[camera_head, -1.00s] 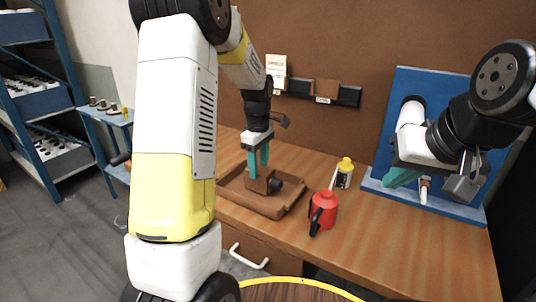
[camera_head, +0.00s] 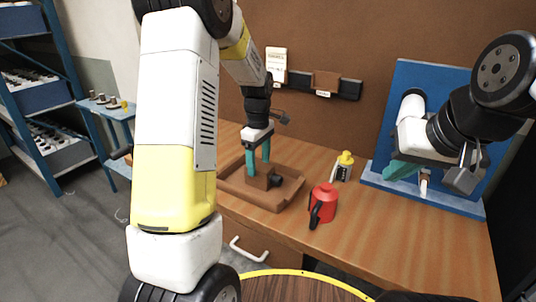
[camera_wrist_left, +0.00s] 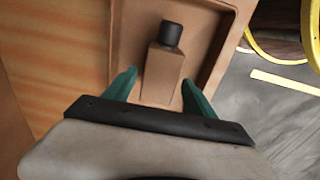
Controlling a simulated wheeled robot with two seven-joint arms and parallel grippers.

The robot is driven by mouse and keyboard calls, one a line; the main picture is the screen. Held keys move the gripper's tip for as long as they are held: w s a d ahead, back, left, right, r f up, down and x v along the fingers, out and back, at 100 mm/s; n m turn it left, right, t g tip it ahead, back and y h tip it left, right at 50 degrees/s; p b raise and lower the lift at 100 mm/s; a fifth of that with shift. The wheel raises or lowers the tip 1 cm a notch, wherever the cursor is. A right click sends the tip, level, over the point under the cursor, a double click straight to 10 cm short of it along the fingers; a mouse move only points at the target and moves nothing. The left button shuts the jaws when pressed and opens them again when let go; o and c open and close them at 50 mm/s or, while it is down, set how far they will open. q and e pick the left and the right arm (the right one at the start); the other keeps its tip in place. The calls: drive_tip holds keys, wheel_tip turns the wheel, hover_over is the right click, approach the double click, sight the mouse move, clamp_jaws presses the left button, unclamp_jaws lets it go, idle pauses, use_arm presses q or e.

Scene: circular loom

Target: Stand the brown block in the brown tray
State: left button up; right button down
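The brown block (camera_head: 259,179) is in the brown tray (camera_head: 286,203), with its black round knob pointing sideways to the right in the head view. The block also shows in the left wrist view (camera_wrist_left: 162,73), its black knob towards the top of the picture. My left gripper (camera_head: 258,165) is over the tray, its teal fingers spread on either side of the block. In the left wrist view, gaps show between the block and both fingers (camera_wrist_left: 159,92). My right gripper (camera_head: 425,178) is in front of the blue panel; its finger gap is unclear.
A red can (camera_head: 323,204) with a black handle stands right of the tray. A bottle with a yellow cap (camera_head: 343,166) stands behind it. The blue panel (camera_head: 441,98) stands at the right. The front right of the wooden table (camera_head: 420,240) is clear.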

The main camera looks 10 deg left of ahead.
sight(259, 165)
use_arm(q)
drive_tip(key=shift+o, duration=0.2)
wheel_tip(259, 165, up, 8)
drive_tip(key=shift+f, duration=0.25)
drive_tip(key=shift+r, duration=0.15)
drive_tip(key=shift+s+r, duration=0.15)
drive_tip(key=shift+r, duration=0.1)
drive_tip(key=s+d+r+m+t+h, duration=0.1)
drive_tip(key=s+r+m+t, duration=0.2)
drive_tip(key=s+m, duration=0.4)
drive_tip(key=s+d+r+m+t+h, duration=0.1)
drive_tip(key=s+r+m+t, duration=0.2)
drive_tip(key=s, duration=1.3)
wheel_tip(259, 165, up, 4)
drive_tip(key=m, duration=0.4)
drive_tip(key=shift+s+d+f, duration=0.15)
drive_tip(key=shift+s+f, duration=0.1)
